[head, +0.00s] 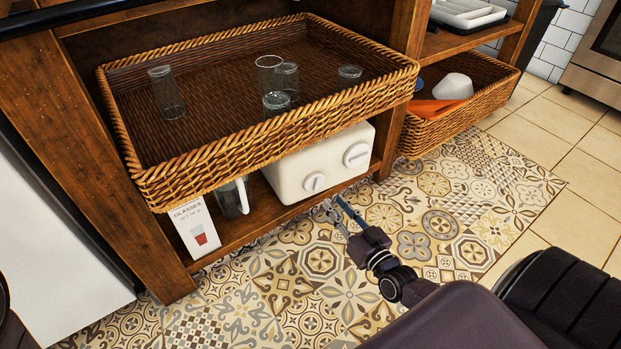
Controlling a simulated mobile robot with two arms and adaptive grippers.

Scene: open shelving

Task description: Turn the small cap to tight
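A white canister (290,172) sits on the lower wooden shelf under the big wicker basket. Its front has two round white caps. The small cap (314,182) is at the lower left of that face, and its raised grip ridge looks close to upright, slightly tilted. The large cap (356,154) is at the upper right, with its ridge slanted. My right gripper (333,203) is just in front of and below the small cap, near the shelf's front edge. Its fingers are apart with nothing between them, and it does not appear to touch the cap. My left gripper is not in view.
The wicker basket (240,152) with several glasses overhangs the canister. A glasses box (195,228) and a glass mug (233,198) stand left of it. Wooden posts flank the shelf. A lower basket (465,118) is at right. The patterned floor in front is clear.

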